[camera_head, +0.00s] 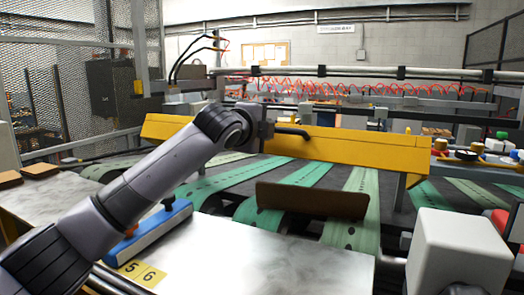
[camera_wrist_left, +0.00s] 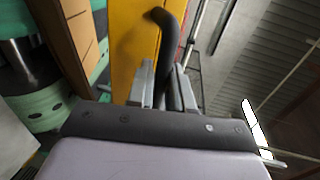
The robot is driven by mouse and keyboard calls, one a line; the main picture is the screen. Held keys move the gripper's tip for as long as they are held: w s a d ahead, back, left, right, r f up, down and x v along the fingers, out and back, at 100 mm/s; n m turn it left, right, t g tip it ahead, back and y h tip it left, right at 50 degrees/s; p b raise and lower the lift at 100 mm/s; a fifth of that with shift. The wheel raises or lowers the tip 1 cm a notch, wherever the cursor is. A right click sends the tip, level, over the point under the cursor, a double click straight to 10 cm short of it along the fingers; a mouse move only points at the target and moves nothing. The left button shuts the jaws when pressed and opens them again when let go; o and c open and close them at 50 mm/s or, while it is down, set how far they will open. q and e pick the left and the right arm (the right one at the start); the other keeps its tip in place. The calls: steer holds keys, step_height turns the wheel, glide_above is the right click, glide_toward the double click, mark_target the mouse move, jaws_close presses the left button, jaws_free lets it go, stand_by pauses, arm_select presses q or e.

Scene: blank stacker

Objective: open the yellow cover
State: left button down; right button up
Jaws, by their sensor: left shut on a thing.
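The yellow cover (camera_head: 350,147) is a long bar-shaped panel across the machine, behind the green belts. A black bent handle (camera_head: 293,133) sticks out from it. My left arm reaches in from the left, and my left gripper (camera_head: 266,128) is at the handle, in front of the cover. In the left wrist view the gripper's fingers (camera_wrist_left: 161,88) are closed around the black handle (camera_wrist_left: 168,40), with the yellow cover (camera_wrist_left: 128,45) beside it. The gripper hides part of the cover in the head view. My right gripper is not in view.
Green perforated belts (camera_head: 240,179) run below the cover. A brown board (camera_head: 312,201) stands on edge in front of it. A white box-shaped housing (camera_head: 457,250) is at the lower right. A blue bar (camera_head: 150,230) lies on the grey metal table (camera_head: 250,262). Several small items stand at the right.

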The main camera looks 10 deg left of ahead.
arm_select(q)
steer(key=shift+w+d+r, duration=0.15)
steer(key=shift+w+r, duration=0.3)
steer(key=shift+r, duration=0.3)
steer(key=shift+w+d+r, duration=0.1)
steer(key=shift+w+r, duration=0.3)
steer(key=shift+r, duration=0.35)
